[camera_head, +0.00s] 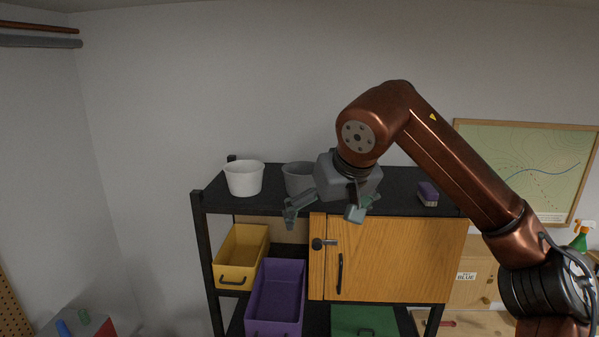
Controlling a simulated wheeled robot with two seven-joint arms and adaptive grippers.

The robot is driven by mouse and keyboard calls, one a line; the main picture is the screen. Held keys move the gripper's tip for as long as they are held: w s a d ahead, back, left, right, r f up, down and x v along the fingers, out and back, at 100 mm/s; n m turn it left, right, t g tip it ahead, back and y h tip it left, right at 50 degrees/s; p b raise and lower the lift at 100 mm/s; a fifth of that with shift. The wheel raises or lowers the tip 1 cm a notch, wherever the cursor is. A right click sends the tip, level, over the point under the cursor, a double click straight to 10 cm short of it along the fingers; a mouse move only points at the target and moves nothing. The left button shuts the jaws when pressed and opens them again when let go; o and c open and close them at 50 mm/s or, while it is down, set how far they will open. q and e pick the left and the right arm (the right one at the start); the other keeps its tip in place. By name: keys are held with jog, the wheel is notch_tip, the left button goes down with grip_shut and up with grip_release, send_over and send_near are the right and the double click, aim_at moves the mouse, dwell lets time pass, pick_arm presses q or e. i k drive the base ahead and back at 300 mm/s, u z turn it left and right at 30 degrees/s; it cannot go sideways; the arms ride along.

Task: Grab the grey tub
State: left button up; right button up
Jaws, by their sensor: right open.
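The grey tub (297,177) stands upright on the black top shelf (400,199) of the rack, right of a white tub (244,178). My right gripper (322,213) hangs in front of the shelf's front edge, just right of and nearer than the grey tub. Its two fingers are spread apart and nothing shows between them. The gripper body covers the tub's right side. I cannot tell whether they touch. My left gripper is not in view.
Below are a wooden cabinet door (390,258), a yellow bin (241,274) and a purple bin (275,308). A spray bottle (580,238) stands at the far right.

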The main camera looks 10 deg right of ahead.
aim_at(303, 180)
jog(key=i, duration=1.05)
